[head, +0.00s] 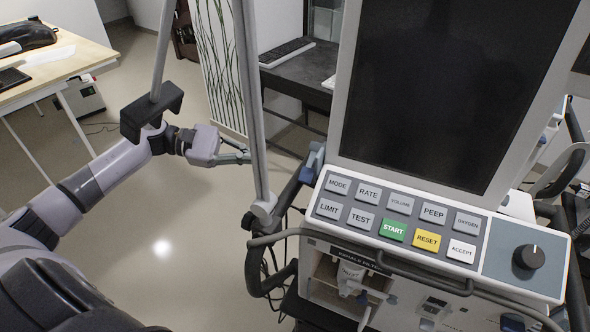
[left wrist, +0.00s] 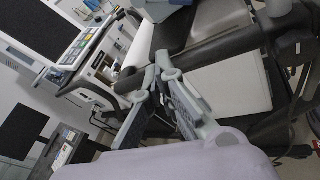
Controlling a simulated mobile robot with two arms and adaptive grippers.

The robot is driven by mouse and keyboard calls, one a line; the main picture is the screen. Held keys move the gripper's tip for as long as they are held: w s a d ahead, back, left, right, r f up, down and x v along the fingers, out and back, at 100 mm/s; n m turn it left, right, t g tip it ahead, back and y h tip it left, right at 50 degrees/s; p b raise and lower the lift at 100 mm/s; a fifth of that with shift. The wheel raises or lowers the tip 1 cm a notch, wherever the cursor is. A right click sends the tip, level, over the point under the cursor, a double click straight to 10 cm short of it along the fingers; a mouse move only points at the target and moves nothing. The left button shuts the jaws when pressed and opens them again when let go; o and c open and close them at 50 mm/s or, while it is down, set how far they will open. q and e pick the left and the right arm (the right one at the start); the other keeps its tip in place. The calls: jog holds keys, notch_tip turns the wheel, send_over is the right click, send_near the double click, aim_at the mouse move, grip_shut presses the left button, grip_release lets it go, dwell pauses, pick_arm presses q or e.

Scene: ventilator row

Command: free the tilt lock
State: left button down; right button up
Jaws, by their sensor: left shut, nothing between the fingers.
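The ventilator's large dark screen (head: 440,85) stands tilted above its button panel (head: 400,225). A blue-grey lever-like part (head: 313,163) sits at the screen's lower left side; it may be the tilt lock, but no label shows. A blue-grey part also shows at the top edge of the left wrist view (left wrist: 170,3), and I cannot tell if it is the same one. My left gripper (head: 246,156) is shut and empty, to the left of that part and apart from it. Its fingers (left wrist: 166,70) also show in the left wrist view. My right gripper is out of view.
A grey upright pole (head: 252,100) stands between my left gripper and the ventilator, ending in a clamp (head: 263,207). Dark handles and hoses (head: 280,282) run down the ventilator's left side. A dark desk (head: 300,75) stands behind.

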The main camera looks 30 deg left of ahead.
aim_at(311, 166)
pick_arm(q)
jog(key=m, duration=0.1)
jog(key=s+r+m+g, duration=0.1)
jog(key=s+d+r+m+g, duration=0.1)
jog(key=m, duration=0.1)
jog(key=shift+s+r, duration=0.1)
jog(key=shift+s, duration=0.15)
jog(key=p+x, duration=0.3)
jog(key=x, duration=0.6)
jog(key=shift+p, duration=0.35)
jog(key=shift+w+d+f, duration=0.15)
jog(key=shift+d+f, duration=0.15)
jog(key=shift+d, duration=0.1)
